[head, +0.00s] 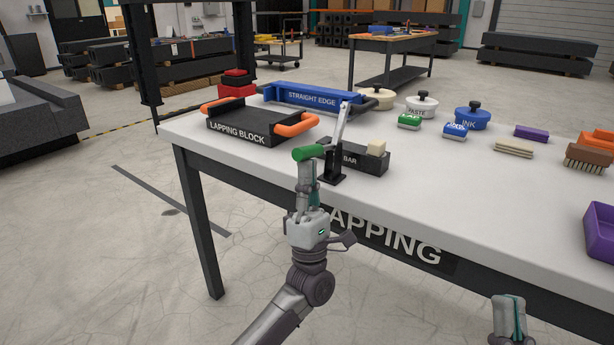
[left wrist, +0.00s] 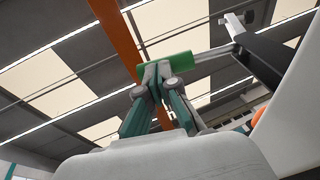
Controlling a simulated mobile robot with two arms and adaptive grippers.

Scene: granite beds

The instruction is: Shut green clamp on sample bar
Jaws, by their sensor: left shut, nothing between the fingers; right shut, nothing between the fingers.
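The clamp's green handle (head: 308,153) sticks out to the left from its black post (head: 332,168) at the table's front edge. The clamp's pale arm (head: 343,120) points up, away from the dark sample bar (head: 368,160). My left gripper (head: 308,166) is shut and empty, with its fingertips just below the handle. In the left wrist view the fingertips (left wrist: 156,68) appear at or against the green handle (left wrist: 172,69); I cannot tell if they touch. My right gripper (head: 508,300) is low at the bottom right, shut and empty, away from the clamp.
The lapping block (head: 245,130) with orange handles and the blue straight edge (head: 310,96) lie behind the clamp. Pots, brushes and a purple tray (head: 599,232) stand right. The white tabletop (head: 450,190) is clear front right.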

